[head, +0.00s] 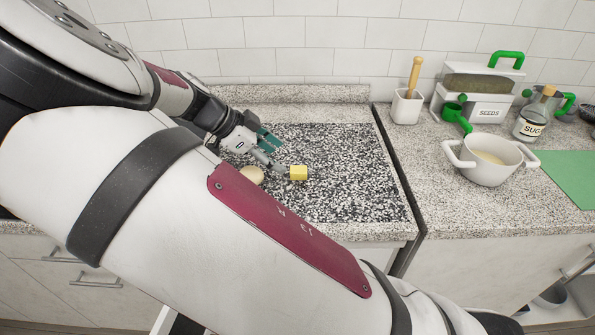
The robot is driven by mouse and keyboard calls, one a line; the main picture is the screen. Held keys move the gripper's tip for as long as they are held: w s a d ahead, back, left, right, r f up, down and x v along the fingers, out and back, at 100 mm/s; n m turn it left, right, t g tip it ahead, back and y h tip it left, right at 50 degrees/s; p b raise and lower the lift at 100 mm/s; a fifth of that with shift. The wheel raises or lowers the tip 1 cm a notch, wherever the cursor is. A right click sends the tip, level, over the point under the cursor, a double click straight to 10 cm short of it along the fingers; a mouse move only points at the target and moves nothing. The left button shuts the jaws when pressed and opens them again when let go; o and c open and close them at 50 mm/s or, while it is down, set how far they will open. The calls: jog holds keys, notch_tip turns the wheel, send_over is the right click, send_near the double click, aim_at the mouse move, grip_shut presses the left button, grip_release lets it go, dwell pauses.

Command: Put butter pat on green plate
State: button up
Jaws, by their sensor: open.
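The butter pat (298,173) is a small yellow block on the black-and-white speckled surface in the middle of the view. My gripper (274,153) is just to the left of it and slightly farther back, with its fingers apart and nothing seen between them. One fingertip shows close to the block's left side; I cannot tell whether it touches. No green plate can be made out for certain. A flat green sheet or board (572,178) lies on the right counter, cut off by the picture's edge.
A round beige object (250,175) sits left of the butter, partly hidden by my arm. On the right counter stand a white pot (490,160), a seeds box (477,100), a sugar bottle (533,115) and a white holder (406,106). The speckled surface right of the butter is clear.

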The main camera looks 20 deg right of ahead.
aim_at(298, 169)
jog(key=x, duration=0.8)
jog(key=shift+w+d+f, duration=0.15)
jog(key=shift+d, duration=0.05)
jog(key=c, duration=1.1)
